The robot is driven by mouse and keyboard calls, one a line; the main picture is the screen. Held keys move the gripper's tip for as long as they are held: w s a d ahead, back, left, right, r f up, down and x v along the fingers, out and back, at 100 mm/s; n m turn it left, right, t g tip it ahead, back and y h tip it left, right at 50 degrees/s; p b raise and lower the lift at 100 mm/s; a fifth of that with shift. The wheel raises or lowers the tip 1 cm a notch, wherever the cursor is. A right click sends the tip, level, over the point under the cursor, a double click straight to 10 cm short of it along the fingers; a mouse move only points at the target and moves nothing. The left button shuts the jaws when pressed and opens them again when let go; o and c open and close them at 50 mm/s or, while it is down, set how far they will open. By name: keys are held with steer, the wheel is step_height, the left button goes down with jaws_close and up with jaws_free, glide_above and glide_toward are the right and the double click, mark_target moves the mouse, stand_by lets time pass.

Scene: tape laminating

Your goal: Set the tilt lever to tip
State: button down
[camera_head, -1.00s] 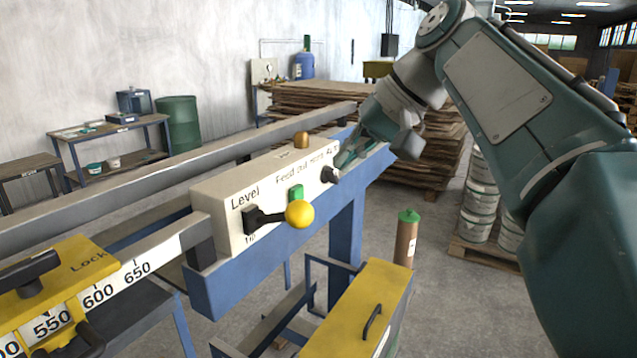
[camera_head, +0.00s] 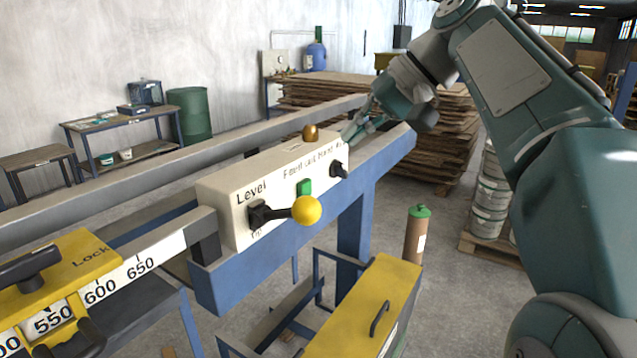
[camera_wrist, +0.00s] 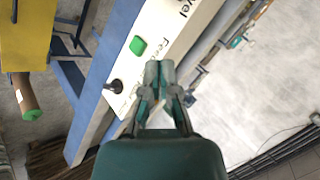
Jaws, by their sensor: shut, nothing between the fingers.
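The tilt lever is a black pivot with a short arm and a yellow ball knob (camera_head: 306,210). It is on the front face of the white control box (camera_head: 228,213), between a "Level" label above and a partly hidden label below. The lever sticks out roughly level toward the right. My gripper (camera_head: 350,132) is shut and empty near the box's far right end, by the black selector knob (camera_head: 339,170), well away from the lever. In the wrist view my gripper (camera_wrist: 159,66) has its fingertips together over the box; the yellow knob is not seen there.
A green button (camera_head: 304,187) sits between the lever and the selector; a brown-orange dome (camera_head: 310,132) tops the box. A yellow lock clamp (camera_head: 62,268) is at lower left. A yellow-lidded cabinet (camera_head: 365,305) and a green-capped cylinder (camera_head: 414,235) stand below. Space in front of the lever is open.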

mark_target(287, 210)
steer(key=s+a+f, duration=0.1)
steer(key=a+f, duration=0.4)
steer(key=f, duration=0.2)
steer(key=shift+s+a, duration=0.25)
steer(key=shift+s, duration=0.15)
steer(key=shift+s+d+f+y, duration=0.1)
steer(key=shift+d+f+y, duration=0.1)
steer(key=shift+f+y, duration=0.1)
